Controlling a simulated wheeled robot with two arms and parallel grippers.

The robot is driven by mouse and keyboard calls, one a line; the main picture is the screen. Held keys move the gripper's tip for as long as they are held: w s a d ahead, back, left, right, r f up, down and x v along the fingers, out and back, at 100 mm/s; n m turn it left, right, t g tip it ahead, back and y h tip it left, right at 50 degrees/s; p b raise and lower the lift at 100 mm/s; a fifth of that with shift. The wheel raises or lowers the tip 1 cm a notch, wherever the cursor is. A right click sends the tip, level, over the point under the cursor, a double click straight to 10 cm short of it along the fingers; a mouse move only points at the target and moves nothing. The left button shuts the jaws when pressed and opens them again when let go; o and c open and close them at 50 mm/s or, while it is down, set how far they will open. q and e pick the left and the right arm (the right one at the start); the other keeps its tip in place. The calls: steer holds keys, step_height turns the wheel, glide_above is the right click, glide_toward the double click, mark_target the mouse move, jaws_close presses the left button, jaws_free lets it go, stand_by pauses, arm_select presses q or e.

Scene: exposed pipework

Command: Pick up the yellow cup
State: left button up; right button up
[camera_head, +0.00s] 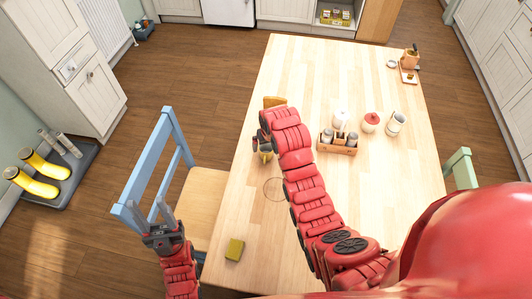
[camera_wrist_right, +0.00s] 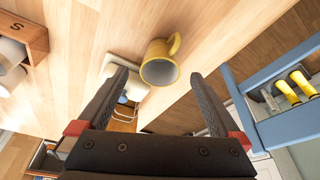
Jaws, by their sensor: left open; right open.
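The yellow cup (camera_wrist_right: 160,66) lies ahead of my right gripper in the right wrist view, its grey inside facing me and its handle toward the upper right. It shows small on the table in the head view (camera_head: 266,154), partly beside my right arm. My right gripper (camera_wrist_right: 158,76) is open, with the cup seen between its fingertips; I cannot tell whether they touch it. In the head view my right gripper is mostly hidden by its arm. My left gripper (camera_head: 166,207) is open and empty beside the blue chair.
The wooden table (camera_head: 395,165) holds a condiment box (camera_head: 337,149), a red-lidded jar (camera_head: 370,122), a white jug (camera_head: 396,123) and a yellow sponge (camera_head: 234,249). The blue chair (camera_head: 148,165) stands at its left edge. The table's front right is largely clear.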

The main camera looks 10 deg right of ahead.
mark_target(267, 149)
steer(key=p+x, duration=0.1)
steer(key=x, duration=0.2)
steer(key=shift+s+p, duration=0.1)
steer(key=shift+p, duration=0.3)
steer(key=shift+x, duration=0.85)
steer(key=c, duration=1.4)
steer(key=shift+c, duration=0.2)
steer(key=shift+r, duration=0.15)
